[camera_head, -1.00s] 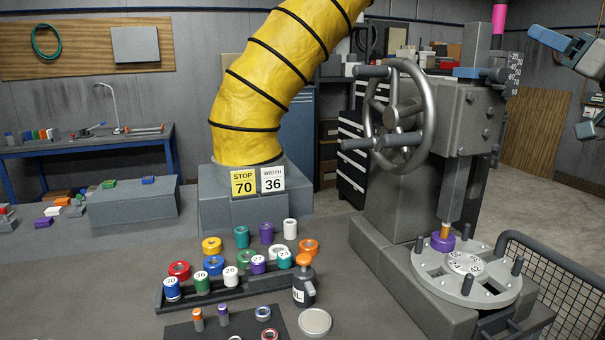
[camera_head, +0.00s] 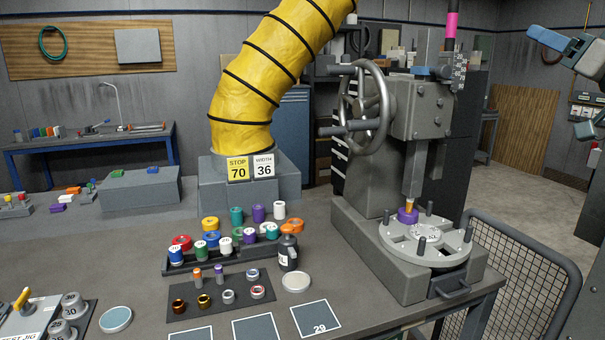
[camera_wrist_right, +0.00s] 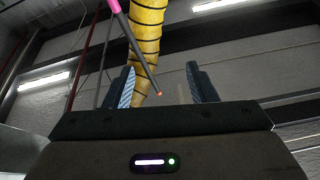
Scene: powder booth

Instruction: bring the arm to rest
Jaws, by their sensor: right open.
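My right gripper (camera_head: 584,88) is raised at the upper right edge of the head view, to the right of the press. Its blue-tipped fingers are apart and nothing is between them. In the right wrist view, the two blue fingers (camera_wrist_right: 161,90) stand wide apart and point up toward the ceiling. My left gripper is not in the head view. The press (camera_head: 370,170) stands on the bench with its ram down over a purple ring (camera_head: 408,216) on the round plate (camera_head: 450,251). My right gripper is clear of the press.
A black rack (camera_head: 190,268) of coloured rolls and a dark bottle (camera_head: 288,254) stand mid-bench. A dark mat (camera_head: 238,312) holds several small rings. A wire guard (camera_head: 515,300) edges the bench at right. A yellow duct (camera_head: 262,85) rises behind. Floor is open at far right.

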